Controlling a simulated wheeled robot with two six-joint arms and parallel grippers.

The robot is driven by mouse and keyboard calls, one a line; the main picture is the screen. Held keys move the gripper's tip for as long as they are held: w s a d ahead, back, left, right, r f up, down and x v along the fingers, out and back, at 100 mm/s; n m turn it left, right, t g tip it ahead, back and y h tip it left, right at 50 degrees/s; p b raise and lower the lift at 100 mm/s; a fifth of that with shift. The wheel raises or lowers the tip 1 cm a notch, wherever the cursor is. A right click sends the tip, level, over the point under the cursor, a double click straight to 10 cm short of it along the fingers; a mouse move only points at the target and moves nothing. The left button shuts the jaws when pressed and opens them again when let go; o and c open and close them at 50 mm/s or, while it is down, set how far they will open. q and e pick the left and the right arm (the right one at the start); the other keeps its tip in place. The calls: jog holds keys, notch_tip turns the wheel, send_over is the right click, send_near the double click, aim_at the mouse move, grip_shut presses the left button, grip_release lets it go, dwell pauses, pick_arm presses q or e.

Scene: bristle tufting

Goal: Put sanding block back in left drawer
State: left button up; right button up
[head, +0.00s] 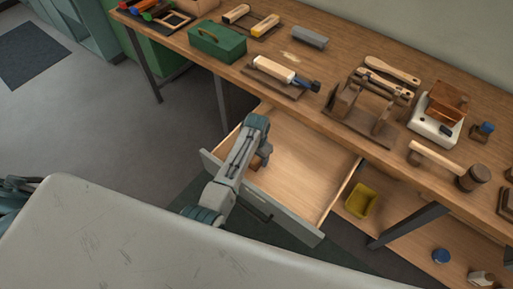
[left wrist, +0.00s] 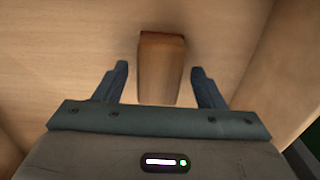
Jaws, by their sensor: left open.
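The sanding block, a brown wooden block (left wrist: 161,70), is inside the open drawer (head: 305,160), over its pale wood floor. It also shows, partly covered by my arm, in the head view (head: 266,149). My left gripper (left wrist: 160,75) is open and points down into the drawer. Its two fingers are on either side of the block, with a gap at each side. In the head view my left gripper (head: 259,160) hides part of the block and of the drawer's left part. My right gripper is not in view.
The drawer is pulled out below the workbench (head: 330,60). On the bench are a green box (head: 217,43), a wooden jig (head: 362,105), a mallet (head: 450,165) and other tools. A yellow bin (head: 361,201) stands on the lower shelf. The drawer's right part is empty.

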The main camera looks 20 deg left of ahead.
aim_at(257, 157)
pick_arm(q)
notch_tip(257, 157, up, 11)
dwell(0.3)
jog(key=shift+r, duration=0.1)
